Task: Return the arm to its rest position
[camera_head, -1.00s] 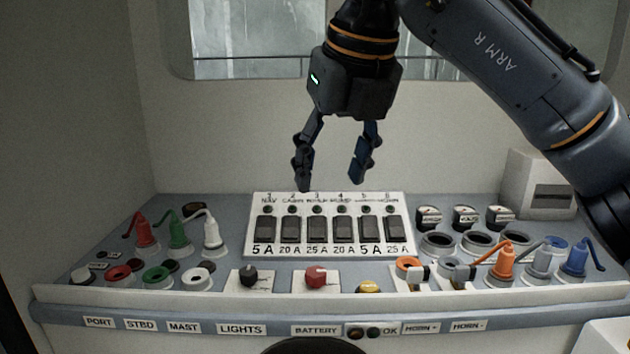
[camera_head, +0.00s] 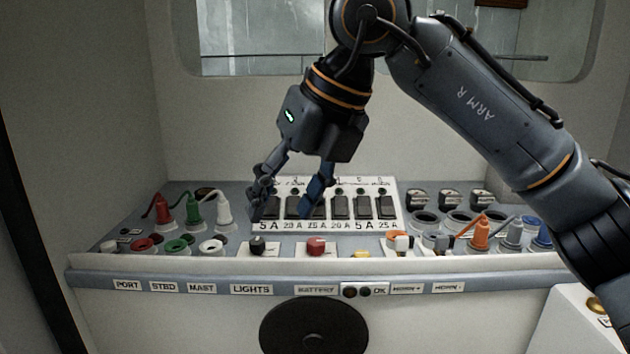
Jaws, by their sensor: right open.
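My right gripper (camera_head: 287,207) is open and empty. In the head view its two fingers point down in front of the white breaker panel (camera_head: 392,222) and hide part of its left switches. I cannot tell how far the fingertips are from the panel. My left gripper is not in view.
Red (camera_head: 163,209), green (camera_head: 193,210) and white (camera_head: 223,209) plugs stand on the console's left. Orange (camera_head: 480,233), grey and blue plugs stand at right, partly behind my arm. A black knob (camera_head: 257,246) and red knob (camera_head: 316,246) sit in front. A window (camera_head: 260,38) is behind.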

